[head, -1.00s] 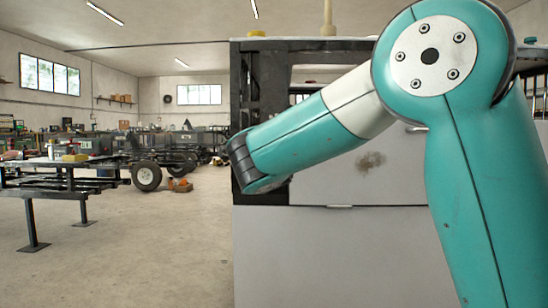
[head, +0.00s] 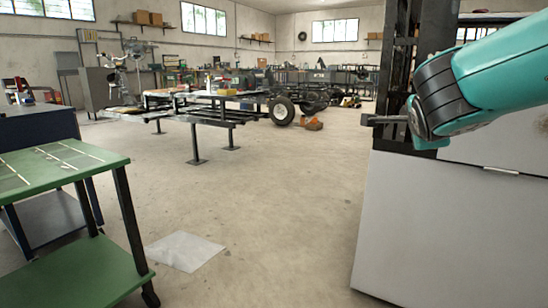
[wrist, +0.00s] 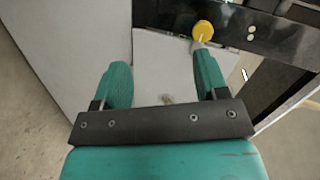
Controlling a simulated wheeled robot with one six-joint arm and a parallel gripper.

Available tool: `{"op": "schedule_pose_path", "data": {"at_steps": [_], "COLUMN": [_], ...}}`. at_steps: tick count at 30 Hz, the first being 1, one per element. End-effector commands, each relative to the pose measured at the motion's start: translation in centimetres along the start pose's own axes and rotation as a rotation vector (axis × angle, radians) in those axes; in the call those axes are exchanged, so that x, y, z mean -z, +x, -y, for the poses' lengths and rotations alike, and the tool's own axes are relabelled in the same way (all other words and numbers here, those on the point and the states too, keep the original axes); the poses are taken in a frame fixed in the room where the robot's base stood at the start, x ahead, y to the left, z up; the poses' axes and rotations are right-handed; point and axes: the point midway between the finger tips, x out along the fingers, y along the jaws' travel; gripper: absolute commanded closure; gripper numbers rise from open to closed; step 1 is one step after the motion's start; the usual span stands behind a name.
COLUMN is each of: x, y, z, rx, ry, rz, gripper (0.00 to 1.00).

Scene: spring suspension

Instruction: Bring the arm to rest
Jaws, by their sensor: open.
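My arm reaches in from the right edge of the head view, its teal link ending in a dark wrist joint (head: 440,95) in front of the cabinet (head: 450,220). A dark piece sticks out to the left of that joint; I cannot tell if it is part of my gripper. In the wrist view my gripper (wrist: 160,72) has two teal fingers, spread apart and with nothing held between them. A yellow round knob (wrist: 203,30) on a pale stem shows close to the right fingertip; I cannot tell if they touch.
A green-topped table (head: 60,165) stands at the left, with a flat pale sheet (head: 184,250) on the floor beside it. A dark metal frame (head: 215,112) and a wheeled chassis (head: 300,97) stand farther back. The concrete floor between is open.

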Motion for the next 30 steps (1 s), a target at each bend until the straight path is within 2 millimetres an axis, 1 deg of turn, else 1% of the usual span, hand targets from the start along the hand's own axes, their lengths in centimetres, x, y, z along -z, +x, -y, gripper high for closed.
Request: {"op": "schedule_pose_path", "data": {"at_steps": [1, 2, 3, 5, 6, 8, 9, 11, 12, 14, 15, 17, 18, 19, 26, 27, 29, 30], "x": [-0.8, -1.6, -2.7, -4.3, -5.2, -6.2, -6.6, -7.0, -7.0, -6.7, -6.4, -5.7, -4.9, -4.7, -2.8, -2.4, -1.8, -1.4], "y": [-1.8, -2.8, -4.5, -7.5, -9.8, -13.5, -16.1, -19.9, -22.4, -26.0, -28.4, -31.8, -33.6, -33.6, -35.6, -36.0, -36.6, -37.1], "z": [-0.3, -1.2, -2.5, -4.4, -5.6, -7.3, -8.3, -9.6, -10.3, -11.2, -11.8, -12.4, -12.3, -10.7, -3.5, -2.1, 0.1, 1.5], "rx": [-0.086, -0.138, -0.197, -0.260, -0.284, -0.292, -0.279, -0.236, -0.192, -0.106, -0.037, 0.086, 0.165, 0.153, 0.145, 0.145, 0.145, 0.145], "ry": [-0.127, -0.219, -0.349, -0.548, -0.681, -0.876, -0.999, -1.170, -1.276, -1.420, -1.508, -1.627, -1.688, -1.678, -1.673, -1.673, -1.673, -1.673], "rz": [0.093, 0.164, 0.268, 0.442, 0.566, 0.757, 0.886, 1.073, 1.196, 1.371, 1.484, 1.648, 1.736, 1.717, 1.709, 1.709, 1.708, 1.708], "gripper": [0.33, 0.33, 0.33, 0.33, 0.33, 0.33, 0.33, 0.33, 0.33, 0.33, 0.33, 0.33, 0.33, 0.33, 0.33, 0.33, 0.33, 0.33]}}
